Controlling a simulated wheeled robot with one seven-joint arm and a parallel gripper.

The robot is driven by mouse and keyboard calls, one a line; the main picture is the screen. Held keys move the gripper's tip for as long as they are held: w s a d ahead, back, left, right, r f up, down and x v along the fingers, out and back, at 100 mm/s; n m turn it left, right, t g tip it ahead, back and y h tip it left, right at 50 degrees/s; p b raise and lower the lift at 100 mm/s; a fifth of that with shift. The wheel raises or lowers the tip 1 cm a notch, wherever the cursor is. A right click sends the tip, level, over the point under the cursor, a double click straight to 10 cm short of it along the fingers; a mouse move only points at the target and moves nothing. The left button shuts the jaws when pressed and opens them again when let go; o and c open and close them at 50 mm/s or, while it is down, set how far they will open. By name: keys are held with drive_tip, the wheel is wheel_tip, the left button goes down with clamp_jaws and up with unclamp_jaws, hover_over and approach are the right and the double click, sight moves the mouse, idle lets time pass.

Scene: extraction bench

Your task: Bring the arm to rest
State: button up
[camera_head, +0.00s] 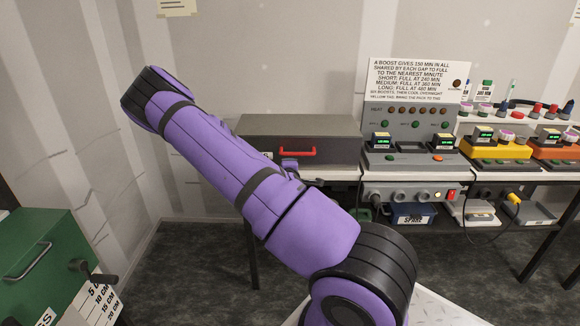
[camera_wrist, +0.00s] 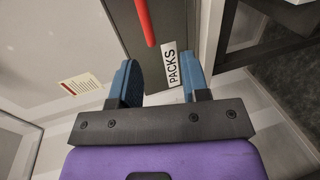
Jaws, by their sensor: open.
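My purple arm crosses the middle of the head view, and its forearm hides most of the wrist end. In the wrist view my gripper (camera_wrist: 158,68) is open, with two blue fingers apart and nothing between them. Beyond the fingers is the dark grey box (camera_head: 335,151) with a red handle (camera_head: 284,152). In the wrist view the red handle (camera_wrist: 145,20) lies ahead of the fingers. The white PACKS label (camera_wrist: 172,68) shows between the fingers, close to the right one. I cannot tell whether a finger touches the box.
Right of the box is a grey charging panel (camera_head: 411,115) with a sign above it. Yellow (camera_head: 495,149) and orange stations stand further right. A blue bin (camera_head: 412,214) sits below the bench. A green cabinet (camera_head: 40,255) is at lower left. Dark floor between is open.

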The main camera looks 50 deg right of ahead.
drive_tip(key=shift+s+a+r, duration=0.1)
drive_tip(key=shift+s+a, duration=0.1)
drive_tip(key=shift+a, duration=0.05)
idle(0.5)
drive_tip(key=s+a+r+m+g+y, duration=0.25)
drive_tip(key=a+r+m+y, duration=0.7)
drive_tip(key=a+r, duration=1.2)
drive_tip(key=s+a+r, duration=0.4)
drive_tip(key=s, duration=0.3)
drive_tip(key=s+a+r+n+g+y, duration=0.1)
drive_tip(key=s+a+r, duration=0.3)
drive_tip(key=s, duration=0.4)
drive_tip(key=s+a+r+g+y, duration=0.1)
drive_tip(key=s+a+r, duration=0.3)
drive_tip(key=s, duration=0.3)
drive_tip(key=shift+s+a+r, duration=0.15)
drive_tip(key=shift+s+a, duration=0.05)
drive_tip(key=shift+a, duration=0.6)
